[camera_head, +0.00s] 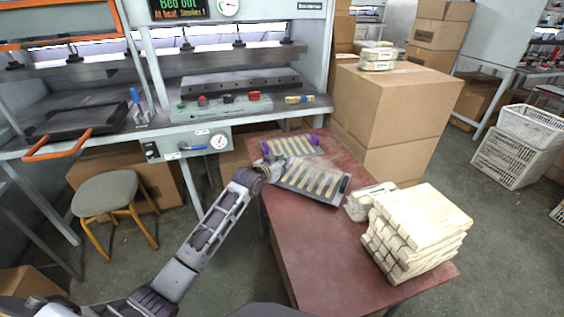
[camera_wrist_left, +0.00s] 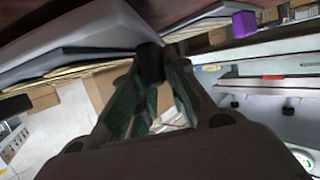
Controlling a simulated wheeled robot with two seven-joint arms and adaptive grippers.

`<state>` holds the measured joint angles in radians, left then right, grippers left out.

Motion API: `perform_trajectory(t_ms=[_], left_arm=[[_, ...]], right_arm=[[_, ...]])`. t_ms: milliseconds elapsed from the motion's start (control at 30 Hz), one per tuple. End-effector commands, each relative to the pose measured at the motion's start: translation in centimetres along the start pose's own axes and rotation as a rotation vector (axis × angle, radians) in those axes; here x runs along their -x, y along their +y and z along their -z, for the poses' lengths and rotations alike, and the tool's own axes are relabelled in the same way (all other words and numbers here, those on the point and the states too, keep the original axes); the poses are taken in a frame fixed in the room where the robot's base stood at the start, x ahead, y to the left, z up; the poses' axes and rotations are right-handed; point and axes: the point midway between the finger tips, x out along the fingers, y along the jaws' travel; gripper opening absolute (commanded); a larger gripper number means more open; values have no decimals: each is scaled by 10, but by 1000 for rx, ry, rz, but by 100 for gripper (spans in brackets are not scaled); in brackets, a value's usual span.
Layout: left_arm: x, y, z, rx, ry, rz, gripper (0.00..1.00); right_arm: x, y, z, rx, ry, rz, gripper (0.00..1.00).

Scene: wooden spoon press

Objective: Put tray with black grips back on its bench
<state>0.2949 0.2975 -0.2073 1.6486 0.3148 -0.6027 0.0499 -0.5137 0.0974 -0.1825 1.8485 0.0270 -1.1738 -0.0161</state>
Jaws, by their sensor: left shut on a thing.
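The tray with black grips (camera_head: 312,182) is grey and holds several pale wooden spoons. It is over the far part of the red-brown bench (camera_head: 325,240), set at an angle; I cannot tell whether it touches the top. One black grip (camera_head: 344,183) shows at its right end. My left gripper (camera_head: 270,170) is at the tray's left end. In the left wrist view its fingers (camera_wrist_left: 165,65) are closed on the other black grip (camera_wrist_left: 150,62), beside the grey tray (camera_wrist_left: 90,40). My right gripper is not in view.
A similar tray with purple grips (camera_head: 292,146) lies just behind on the bench. A stack of wooden blanks (camera_head: 415,230) and a small bundle (camera_head: 366,202) stand at right. The press (camera_head: 235,80) is behind, a stool (camera_head: 105,192) left, cardboard boxes (camera_head: 392,105) back right. The bench's front middle is clear.

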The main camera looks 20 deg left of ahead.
Motion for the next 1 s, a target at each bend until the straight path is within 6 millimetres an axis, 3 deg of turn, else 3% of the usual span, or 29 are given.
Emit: perform_trajectory(t_ms=[333,367,500,1000], left_arm=[[-1,0,-4,1,3,0,0],[-2,0,-5,0,1,0,18],[-2,0,-5,0,1,0,36],[0,0,0,0,1,0,37]], right_arm=[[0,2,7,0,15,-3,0],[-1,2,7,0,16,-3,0],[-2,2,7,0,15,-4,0],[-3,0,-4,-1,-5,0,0]])
